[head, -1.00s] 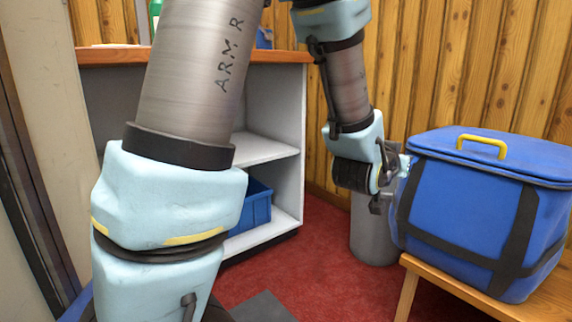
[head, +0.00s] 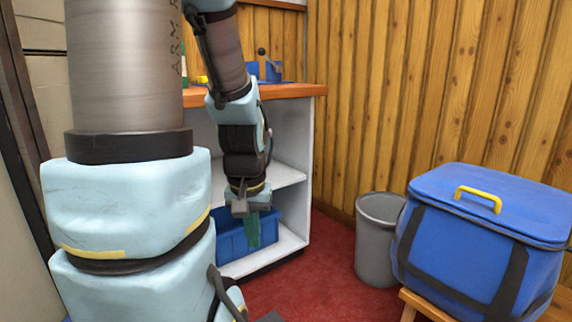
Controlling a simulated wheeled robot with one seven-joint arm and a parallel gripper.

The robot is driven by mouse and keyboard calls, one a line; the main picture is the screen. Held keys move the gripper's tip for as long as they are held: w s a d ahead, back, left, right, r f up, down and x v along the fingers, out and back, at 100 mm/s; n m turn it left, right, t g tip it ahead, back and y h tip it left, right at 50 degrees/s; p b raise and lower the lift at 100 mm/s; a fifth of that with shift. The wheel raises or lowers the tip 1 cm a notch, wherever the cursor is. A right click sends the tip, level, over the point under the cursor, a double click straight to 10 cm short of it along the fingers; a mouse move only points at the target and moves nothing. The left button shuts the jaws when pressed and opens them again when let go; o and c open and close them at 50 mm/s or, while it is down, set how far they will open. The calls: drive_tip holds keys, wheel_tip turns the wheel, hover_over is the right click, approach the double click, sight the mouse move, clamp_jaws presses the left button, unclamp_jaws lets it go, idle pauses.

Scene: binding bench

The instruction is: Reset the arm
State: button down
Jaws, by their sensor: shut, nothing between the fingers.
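My gripper (head: 249,208) hangs pointing down at the end of my arm, in front of the open shelves, left of the picture's middle. Its jaws are shut and hold nothing. A dark green piece (head: 253,232) shows just below the fingers, against the blue bin (head: 229,243) on the bottom shelf. I cannot tell whether it is in the bin or in front of it. My arm's upper link and pale blue joint covers fill the left of the view and hide part of the shelf unit.
The white shelf unit (head: 304,150) has a wooden top (head: 292,91) with small blue items on it. A grey waste bin (head: 377,245) stands on the red carpet (head: 325,262). A blue cooler bag (head: 470,240) with a yellow handle sits on a wooden bench at the right.

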wheel_tip(320, 180, up, 34)
drive_tip(key=p, duration=3.3)
drive_tip(key=shift+r, duration=0.2)
